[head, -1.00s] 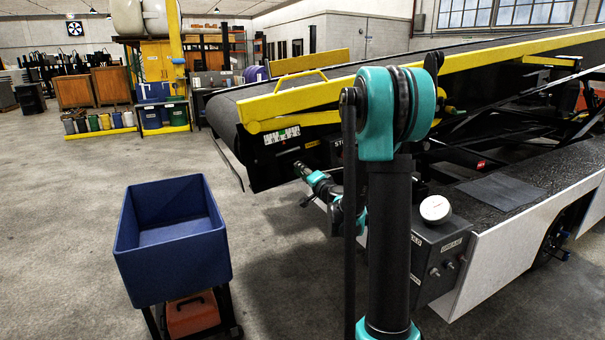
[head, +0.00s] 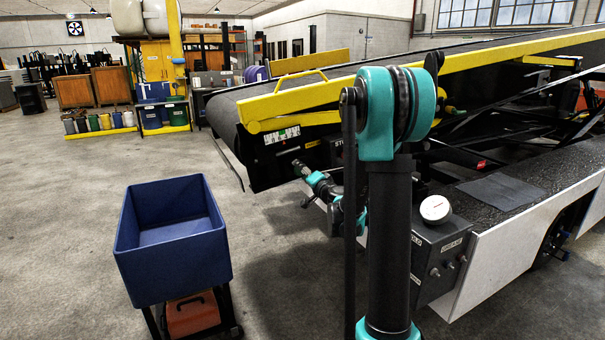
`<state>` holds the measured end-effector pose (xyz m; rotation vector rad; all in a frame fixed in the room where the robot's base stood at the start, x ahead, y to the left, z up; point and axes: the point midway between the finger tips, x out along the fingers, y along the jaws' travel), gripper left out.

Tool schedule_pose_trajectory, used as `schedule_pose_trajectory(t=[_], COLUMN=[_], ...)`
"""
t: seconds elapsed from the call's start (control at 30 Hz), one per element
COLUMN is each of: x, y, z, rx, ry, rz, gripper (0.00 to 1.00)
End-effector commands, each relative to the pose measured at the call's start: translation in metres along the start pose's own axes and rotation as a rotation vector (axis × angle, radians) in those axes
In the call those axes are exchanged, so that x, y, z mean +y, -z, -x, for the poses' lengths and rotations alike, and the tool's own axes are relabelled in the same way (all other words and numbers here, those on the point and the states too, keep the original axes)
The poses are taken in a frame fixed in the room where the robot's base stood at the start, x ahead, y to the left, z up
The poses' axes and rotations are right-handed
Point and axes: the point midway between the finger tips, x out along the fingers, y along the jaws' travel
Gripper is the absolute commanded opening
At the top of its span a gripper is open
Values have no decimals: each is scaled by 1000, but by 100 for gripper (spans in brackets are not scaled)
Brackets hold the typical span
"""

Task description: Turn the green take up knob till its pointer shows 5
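My gripper (head: 302,168) is at the dark side panel (head: 283,156) of the belt loader's lower end, in the head view. The pointer and the scale cannot be read. Whether the fingers are open or shut does not show. My own arm stands in front and hides part of the panel to the right of the gripper.
The belt loader's yellow rail (head: 300,98) runs above the gripper. A blue bin (head: 175,265) on a cart stands at the lower left. A control box (head: 437,262) with a white gauge (head: 434,208) is at the right. The floor between bin and loader is clear.

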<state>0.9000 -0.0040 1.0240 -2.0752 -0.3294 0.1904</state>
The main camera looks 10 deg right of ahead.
Motion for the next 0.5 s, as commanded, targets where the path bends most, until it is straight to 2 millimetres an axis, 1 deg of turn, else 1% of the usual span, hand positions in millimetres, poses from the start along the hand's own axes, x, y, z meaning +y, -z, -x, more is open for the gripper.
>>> schedule_pose_trajectory(t=[0.17,0.27,0.37,0.47,0.5], x=[0,0,0,0,0], y=[0,1,1,1,1], z=[0,4,14,32,40], rx=[1,1,2,2,3], ry=[0,0,-1,-1,-1], rz=[-1,-1,-1,-1,-1], gripper=[58,58,58,58,58])
